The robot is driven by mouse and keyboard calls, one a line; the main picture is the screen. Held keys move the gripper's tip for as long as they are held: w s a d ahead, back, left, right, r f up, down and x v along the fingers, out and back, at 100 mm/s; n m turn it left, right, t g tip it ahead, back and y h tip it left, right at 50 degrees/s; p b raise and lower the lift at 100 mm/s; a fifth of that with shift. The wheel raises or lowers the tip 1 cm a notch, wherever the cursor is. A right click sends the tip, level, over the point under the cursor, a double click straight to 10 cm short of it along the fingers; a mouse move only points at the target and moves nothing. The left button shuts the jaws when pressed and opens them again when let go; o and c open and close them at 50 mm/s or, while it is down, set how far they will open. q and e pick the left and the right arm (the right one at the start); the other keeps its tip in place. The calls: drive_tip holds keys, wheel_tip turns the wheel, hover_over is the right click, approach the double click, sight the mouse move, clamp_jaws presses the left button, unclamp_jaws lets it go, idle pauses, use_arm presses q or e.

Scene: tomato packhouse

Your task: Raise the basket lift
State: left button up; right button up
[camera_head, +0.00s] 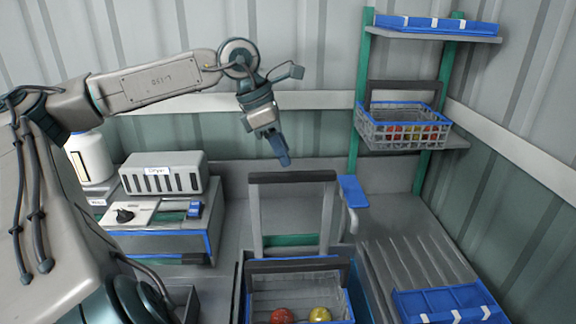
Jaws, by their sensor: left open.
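The basket lift (254,214) stands low at front centre, a grey upright frame with a dark top bar. A blue-rimmed basket (346,303) sits low in front of it, with a red and a yellow tomato inside; its lower part is cut off by the picture edge. A blue paddle (353,191) on a curved grey arm stands at the frame's right side. My left gripper (280,150) hangs above the frame's top bar, pointing down, with blue fingers. It is open and empty; the fingers overlap in this view. My right gripper is out of view.
A control box (150,245) with a black knob (124,215) and a blue switch (194,209) stands at left, by a grey dryer unit (163,175). A shelf rack (361,90) at right holds a tomato basket (375,133). A blue tray (440,303) lies at front right.

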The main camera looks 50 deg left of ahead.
use_arm(q)
drive_tip(key=v, duration=0.6)
drive_tip(key=shift+r, duration=0.2)
drive_tip(key=shift+s+f, duration=0.1)
drive_tip(key=shift+f, duration=0.05)
